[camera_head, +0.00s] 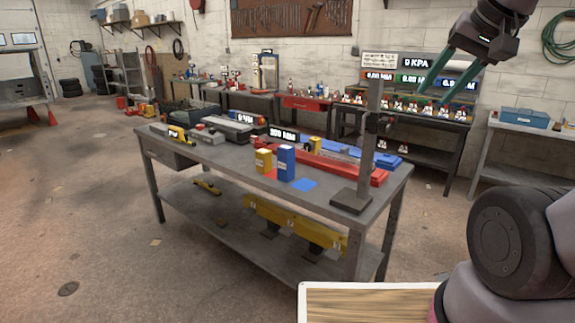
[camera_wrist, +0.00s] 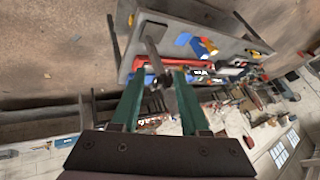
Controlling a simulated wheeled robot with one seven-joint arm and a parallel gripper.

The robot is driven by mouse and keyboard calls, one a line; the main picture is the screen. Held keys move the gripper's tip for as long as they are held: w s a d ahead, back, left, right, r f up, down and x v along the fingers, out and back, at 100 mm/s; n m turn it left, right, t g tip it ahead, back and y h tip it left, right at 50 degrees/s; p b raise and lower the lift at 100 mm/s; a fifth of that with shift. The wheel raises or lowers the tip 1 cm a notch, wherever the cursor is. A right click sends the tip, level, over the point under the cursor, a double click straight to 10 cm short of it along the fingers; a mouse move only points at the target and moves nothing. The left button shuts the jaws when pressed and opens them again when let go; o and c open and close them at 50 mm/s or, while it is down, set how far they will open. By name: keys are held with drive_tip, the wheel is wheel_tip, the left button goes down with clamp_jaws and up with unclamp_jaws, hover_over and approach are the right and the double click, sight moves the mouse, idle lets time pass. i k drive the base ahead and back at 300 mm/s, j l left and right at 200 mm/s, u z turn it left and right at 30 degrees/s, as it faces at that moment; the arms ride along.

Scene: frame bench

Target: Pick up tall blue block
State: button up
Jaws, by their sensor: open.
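The tall blue block (camera_head: 286,162) stands upright on the grey workbench (camera_head: 222,166), near its front edge. A shorter yellow block (camera_head: 263,161) stands just to its left. A flat blue square (camera_head: 304,184) lies on the bench to its right, and a red patch shows at the foot of the blocks. My gripper (camera_head: 434,92) is raised at the upper right, well away from the bench top, with green fingers apart and nothing between them. In the wrist view my gripper (camera_wrist: 158,80) is open, and the blue block (camera_wrist: 207,46) shows small beyond it, beside the yellow one.
A grey upright post on a base plate (camera_head: 351,199) stands at the bench's right end. A long red bar (camera_head: 335,166) and blue parts lie behind the blocks. A grey vise-like tool (camera_head: 227,128) and a yellow tool (camera_head: 178,134) are at the left. The bench front by the blocks is mostly clear.

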sight(286, 153)
drive_tip(key=i+j+u, duration=0.35)
drive_tip(key=i+u, duration=0.35)
drive_tip(key=i, duration=0.25)
